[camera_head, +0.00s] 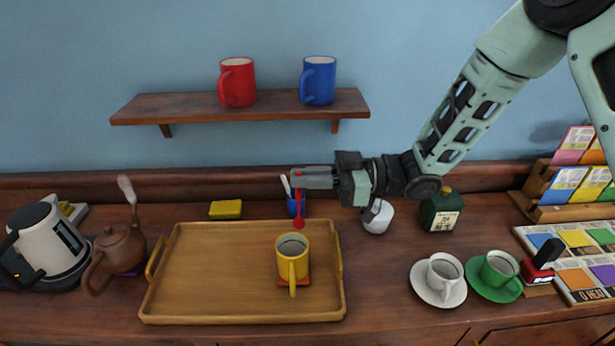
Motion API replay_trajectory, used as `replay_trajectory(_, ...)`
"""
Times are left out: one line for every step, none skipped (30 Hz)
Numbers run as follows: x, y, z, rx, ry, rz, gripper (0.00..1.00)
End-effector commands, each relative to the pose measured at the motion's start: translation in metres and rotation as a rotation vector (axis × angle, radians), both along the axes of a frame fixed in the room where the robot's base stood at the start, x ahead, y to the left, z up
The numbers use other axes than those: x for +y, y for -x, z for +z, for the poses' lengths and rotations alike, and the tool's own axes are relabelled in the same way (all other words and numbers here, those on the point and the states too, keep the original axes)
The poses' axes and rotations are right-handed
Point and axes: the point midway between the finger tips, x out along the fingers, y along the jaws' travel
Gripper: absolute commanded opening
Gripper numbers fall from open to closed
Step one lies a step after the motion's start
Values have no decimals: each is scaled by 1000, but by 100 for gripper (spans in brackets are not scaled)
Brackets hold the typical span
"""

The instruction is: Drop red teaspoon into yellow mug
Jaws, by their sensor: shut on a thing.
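The red teaspoon (299,222) hangs upright from my gripper (297,179), bowl end down. My gripper is shut on its upper part. The yellow mug (292,262) stands upright on a small red mat (308,282) at the right side of the wooden tray (210,305). Its handle faces the front, and its opening shows dark contents or a dark inside. In the picture the spoon's bowl is just above the mug's far rim. I cannot tell from this one view whether it is directly over the opening.
A blue cup (293,207) with a pale utensil stands behind the spoon. A white pot (377,217) and green tin (440,212) stand to the right. The shelf (180,108) holds red (237,84) and blue (319,82) mugs. The tray's left part is clear.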

Motion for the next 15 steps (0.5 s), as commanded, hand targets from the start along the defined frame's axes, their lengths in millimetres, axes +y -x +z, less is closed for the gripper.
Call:
replay_trajectory(0,0,-2,1,0,0,0)
replay_trajectory(0,0,-3,1,0,0,0)
replay_trajectory(0,0,-5,1,0,0,0)
replay_trajectory(0,0,-7,1,0,0,0)
replay_trajectory(0,0,-9,1,0,0,0)
replay_trajectory(0,0,-12,1,0,0,0)
replay_trajectory(0,0,-15,1,0,0,0)
replay_trajectory(0,0,-18,1,0,0,0)
replay_trajectory(0,0,-23,1,0,0,0)
replay_trajectory(0,0,-26,1,0,0,0)
replay_trajectory(0,0,-30,1,0,0,0)
replay_trajectory(0,0,-35,1,0,0,0)
replay_trajectory(0,0,-39,1,0,0,0)
replay_trajectory(0,0,-42,1,0,0,0)
replay_trajectory(0,0,-47,1,0,0,0)
